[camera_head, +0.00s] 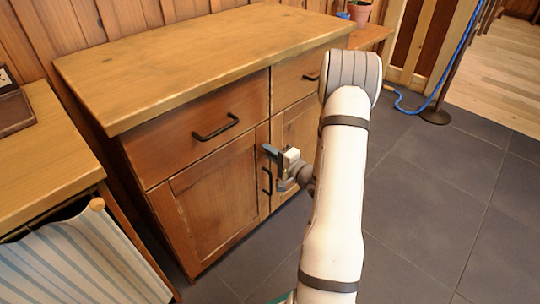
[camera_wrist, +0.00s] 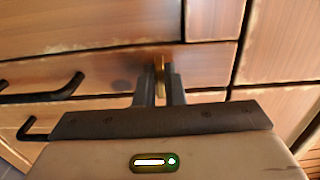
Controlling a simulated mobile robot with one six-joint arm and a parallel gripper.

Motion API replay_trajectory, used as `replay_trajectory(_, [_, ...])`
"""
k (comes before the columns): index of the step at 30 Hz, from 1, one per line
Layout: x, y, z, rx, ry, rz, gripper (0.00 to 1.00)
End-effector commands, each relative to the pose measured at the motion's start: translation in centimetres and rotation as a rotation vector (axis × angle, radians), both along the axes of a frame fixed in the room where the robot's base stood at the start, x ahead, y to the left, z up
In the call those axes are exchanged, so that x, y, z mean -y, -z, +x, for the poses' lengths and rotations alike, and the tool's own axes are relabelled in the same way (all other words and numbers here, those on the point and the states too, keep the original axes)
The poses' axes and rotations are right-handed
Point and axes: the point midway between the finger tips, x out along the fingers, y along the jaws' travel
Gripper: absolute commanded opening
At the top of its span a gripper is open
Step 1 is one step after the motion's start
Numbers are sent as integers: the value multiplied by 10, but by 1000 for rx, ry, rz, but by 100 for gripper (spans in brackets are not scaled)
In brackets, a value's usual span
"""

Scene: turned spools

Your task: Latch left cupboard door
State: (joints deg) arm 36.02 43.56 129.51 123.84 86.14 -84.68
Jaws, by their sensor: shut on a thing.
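The left cupboard door (camera_head: 215,195) is a brown wooden panel below a drawer; it looks flush with the cupboard front. My gripper (camera_head: 272,153) is at the upper right corner of this door, near the gap beside the right door (camera_head: 293,135). In the wrist view, my gripper's fingers (camera_wrist: 160,88) are shut on a small brass piece, seemingly the latch (camera_wrist: 160,68), at the cupboard front. Its lower part is hidden between the fingers, and I cannot tell whether it is turned across the gap. The latch is hidden in the head view.
A black door handle (camera_head: 267,181) sits just below my gripper. A black drawer handle (camera_head: 215,128) sticks out at upper left. A wooden table with a striped curtain (camera_head: 80,260) stands close at left. The tiled floor (camera_head: 430,200) at right is clear.

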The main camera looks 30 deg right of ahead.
Motion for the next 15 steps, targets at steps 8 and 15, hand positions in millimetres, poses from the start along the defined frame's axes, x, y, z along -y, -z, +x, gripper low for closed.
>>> replay_trajectory(8, [-1,1,0,1,-1,-8,0])
replay_trajectory(15, [-1,1,0,1,-1,-7,14])
